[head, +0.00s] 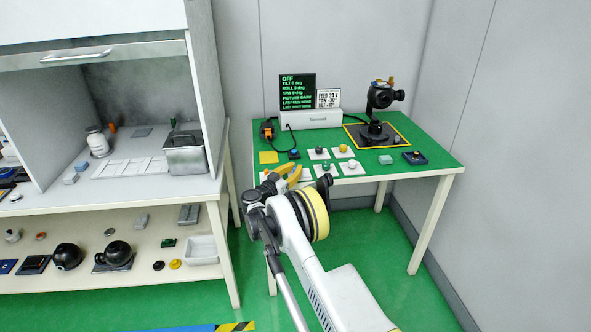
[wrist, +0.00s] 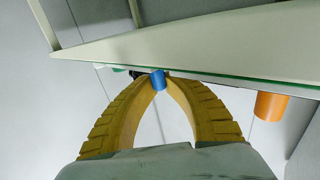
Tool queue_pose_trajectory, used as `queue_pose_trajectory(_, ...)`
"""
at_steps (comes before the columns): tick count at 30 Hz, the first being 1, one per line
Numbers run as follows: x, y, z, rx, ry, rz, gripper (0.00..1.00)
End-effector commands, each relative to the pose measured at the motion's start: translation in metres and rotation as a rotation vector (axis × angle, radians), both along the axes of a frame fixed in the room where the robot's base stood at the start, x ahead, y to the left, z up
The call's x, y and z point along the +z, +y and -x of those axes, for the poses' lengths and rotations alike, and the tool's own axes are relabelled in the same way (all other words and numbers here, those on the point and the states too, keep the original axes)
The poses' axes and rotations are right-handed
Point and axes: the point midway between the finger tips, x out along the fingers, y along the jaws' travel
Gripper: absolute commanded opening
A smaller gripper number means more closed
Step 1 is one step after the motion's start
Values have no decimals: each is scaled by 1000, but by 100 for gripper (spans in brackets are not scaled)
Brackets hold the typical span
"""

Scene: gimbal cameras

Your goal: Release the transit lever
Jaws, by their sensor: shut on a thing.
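A black gimbal camera (head: 380,97) stands on a dark pad with a yellow outline (head: 352,138) at the back right of the green table. A small orange-yellow part (head: 390,82) shows at its top; I cannot tell whether this is the transit lever. My gripper (head: 290,170) is at the table's front left, well apart from the gimbal camera. In the wrist view its yellow fingers (wrist: 158,74) meet at their tips on a small blue cylindrical piece (wrist: 159,82). What this piece belongs to is unclear.
A display (head: 298,90) reads OFF above a white box (head: 310,119). Several knobs on white plates, including a green one (head: 319,150), stand near my gripper. A dark blue tray (head: 415,158) lies at right. An orange cylinder (wrist: 271,106) shows in the wrist view. A cabinet (head: 105,110) stands left.

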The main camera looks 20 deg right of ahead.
Motion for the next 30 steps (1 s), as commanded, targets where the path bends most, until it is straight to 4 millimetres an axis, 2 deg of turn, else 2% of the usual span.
queue_pose_trajectory(6,-1,1,0,1,0,-1,0)
queue_pose_trajectory(7,-1,1,0,1,0,-1,15)
queue_pose_trajectory(9,-1,1,0,2,0,-1,36)
queue_pose_trajectory(10,-1,1,0,2,1,-1,38)
queue_pose_trajectory(20,0,3,1,3,0,0,38)
queue_pose_trajectory(25,0,25,14,4,0,0,38)
queue_pose_trajectory(30,0,59,34,6,0,0,38)
